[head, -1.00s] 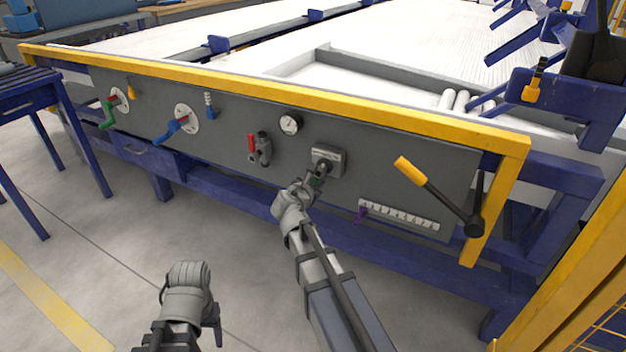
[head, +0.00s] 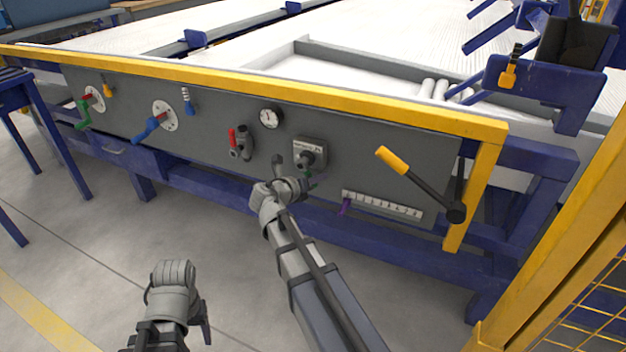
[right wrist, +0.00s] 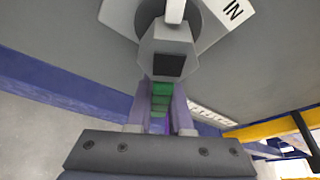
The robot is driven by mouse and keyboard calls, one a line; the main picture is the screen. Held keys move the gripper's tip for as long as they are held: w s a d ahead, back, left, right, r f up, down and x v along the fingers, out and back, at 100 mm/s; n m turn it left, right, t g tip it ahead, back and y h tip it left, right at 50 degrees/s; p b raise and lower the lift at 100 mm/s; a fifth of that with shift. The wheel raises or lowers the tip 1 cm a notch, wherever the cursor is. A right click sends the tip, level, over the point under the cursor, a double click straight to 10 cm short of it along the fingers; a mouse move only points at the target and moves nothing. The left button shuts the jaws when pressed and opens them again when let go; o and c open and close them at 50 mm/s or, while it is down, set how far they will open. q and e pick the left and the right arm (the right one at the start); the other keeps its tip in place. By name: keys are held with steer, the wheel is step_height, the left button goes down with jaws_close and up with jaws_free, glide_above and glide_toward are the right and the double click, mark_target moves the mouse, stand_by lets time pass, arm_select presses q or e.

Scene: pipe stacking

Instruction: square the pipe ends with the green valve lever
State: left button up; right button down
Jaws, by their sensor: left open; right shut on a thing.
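The green valve lever (head: 306,173) hangs below a grey valve box (head: 309,150) on the dark panel. In the right wrist view the green lever (right wrist: 160,98) points down from a grey hub (right wrist: 166,50), between my purple-tinted fingers. My right gripper (head: 302,186) is shut on it, just under the box; its fingers also show in the right wrist view (right wrist: 160,112). In the head view my wrist partly hides the lever. My left gripper (head: 178,300) is open, low in front of the bench and away from the panel. The white pipes (head: 432,89) lie on the bed behind the panel.
The panel also carries a green crank (head: 83,114), a blue lever (head: 152,126), a red-handled valve (head: 236,143), a gauge (head: 270,118), a scale strip (head: 382,205) and a long yellow-handled lever (head: 420,182). A yellow rail (head: 250,83) runs above. Floor in front is clear.

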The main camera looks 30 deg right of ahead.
steer(key=shift+s+d+r+n+h, duration=0.25)
steer(key=shift+s+n+h, duration=0.1)
steer(key=shift+n, duration=0.25)
stand_by(0.3)
steer(key=c, duration=0.8)
jaws_free()
steer(key=p+v, duration=0.2)
steer(key=v, duration=0.5)
steer(key=shift+a+r, duration=0.2)
steer(key=shift+a, duration=0.2)
stand_by(0.5)
